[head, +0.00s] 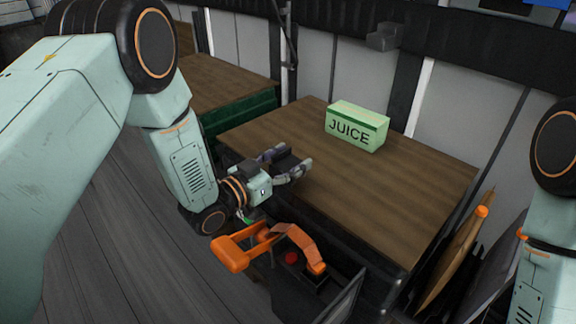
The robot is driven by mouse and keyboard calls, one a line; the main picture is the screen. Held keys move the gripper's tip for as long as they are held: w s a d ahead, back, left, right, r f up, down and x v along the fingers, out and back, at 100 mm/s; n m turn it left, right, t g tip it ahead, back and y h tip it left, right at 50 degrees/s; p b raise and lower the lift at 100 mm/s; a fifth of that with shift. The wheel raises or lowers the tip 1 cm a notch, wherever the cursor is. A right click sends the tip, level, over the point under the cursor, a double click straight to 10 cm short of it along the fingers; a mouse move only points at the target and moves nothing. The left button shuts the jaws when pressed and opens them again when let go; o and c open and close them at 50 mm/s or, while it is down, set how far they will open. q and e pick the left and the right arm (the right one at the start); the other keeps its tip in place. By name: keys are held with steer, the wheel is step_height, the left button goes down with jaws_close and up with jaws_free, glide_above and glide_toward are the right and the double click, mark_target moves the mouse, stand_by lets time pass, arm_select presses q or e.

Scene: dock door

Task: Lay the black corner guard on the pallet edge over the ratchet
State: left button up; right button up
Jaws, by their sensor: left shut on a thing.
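My left gripper (290,161) is shut on the black corner guard (287,160), a small dark piece between its fingers. It is at the left edge of the wood-topped pallet (400,193); whether the guard touches the top I cannot tell. Orange parts, which look like the ratchet (232,254), are in front of the pallet, below and nearer than my left gripper. An orange strap-like piece (305,245) bends down beside them. My right arm shows at the right edge, but its gripper is out of view.
A green JUICE carton (356,127) stands at the back of the pallet top. A dark open tray with a red round thing (291,258) is by the orange parts. Another wood-topped pallet (215,88) is behind left. Boards (462,245) lean at right.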

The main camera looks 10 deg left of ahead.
arm_select(q)
steer(key=shift+w+a+f, duration=0.1)
steer(key=shift+w+f, duration=0.05)
steer(key=shift+f, duration=0.45)
steer(key=shift+w, duration=0.1)
steer(key=shift+s, duration=0.2)
steer(key=shift+f, duration=0.1)
steer(key=shift+w+f+b, duration=0.15)
steer(key=shift+f+b, duration=0.2)
steer(key=shift+f, duration=0.15)
steer(key=o, duration=0.9)
steer(key=shift+r, duration=0.15)
steer(key=shift+o, duration=1.3)
